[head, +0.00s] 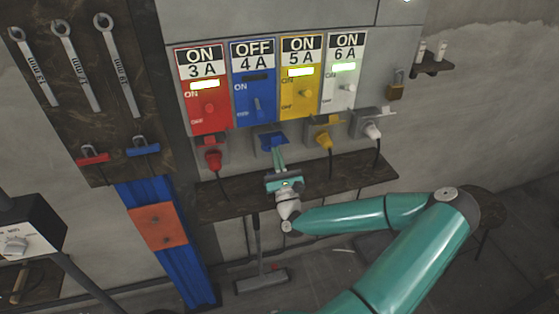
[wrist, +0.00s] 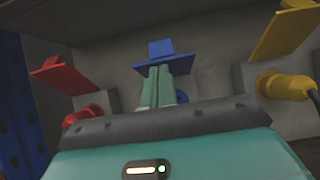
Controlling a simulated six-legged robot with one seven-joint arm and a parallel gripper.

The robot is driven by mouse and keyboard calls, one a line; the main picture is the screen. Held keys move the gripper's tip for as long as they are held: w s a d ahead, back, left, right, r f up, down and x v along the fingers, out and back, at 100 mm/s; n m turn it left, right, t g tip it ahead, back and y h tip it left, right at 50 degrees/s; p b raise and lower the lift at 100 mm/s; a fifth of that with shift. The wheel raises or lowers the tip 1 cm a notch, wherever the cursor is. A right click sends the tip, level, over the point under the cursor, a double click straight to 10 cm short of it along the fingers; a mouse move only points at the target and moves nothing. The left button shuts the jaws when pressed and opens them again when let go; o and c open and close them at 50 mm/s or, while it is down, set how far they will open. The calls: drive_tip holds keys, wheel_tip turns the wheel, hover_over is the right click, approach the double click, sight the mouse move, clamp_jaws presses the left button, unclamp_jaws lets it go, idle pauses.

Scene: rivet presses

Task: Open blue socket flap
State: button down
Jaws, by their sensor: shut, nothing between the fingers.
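The blue socket flap (head: 270,138) is on the wall below the blue 4 A panel; it also shows in the wrist view (wrist: 150,64). There it stands out from the wall, tilted up, with part of the blue socket (wrist: 183,97) visible beneath it. My gripper (head: 279,152) is shut and empty. In the wrist view its fingertips (wrist: 160,70) are at the flap's lower edge and overlap it; I cannot tell whether they touch. The fingers hide part of the flap and socket.
A red plug (head: 213,160) sits in the socket to the left, a yellow plug (head: 324,140) and a white plug (head: 372,131) to the right. The blue panel (head: 254,85) reads OFF. A dark shelf (head: 350,178) runs below the sockets.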

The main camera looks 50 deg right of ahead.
sight(274, 139)
drive_tip(key=shift+w+d+r, duration=0.1)
drive_tip(key=shift+w+r, duration=0.1)
drive_tip(key=shift+r, duration=1.5)
drive_tip(key=shift+s, duration=0.15)
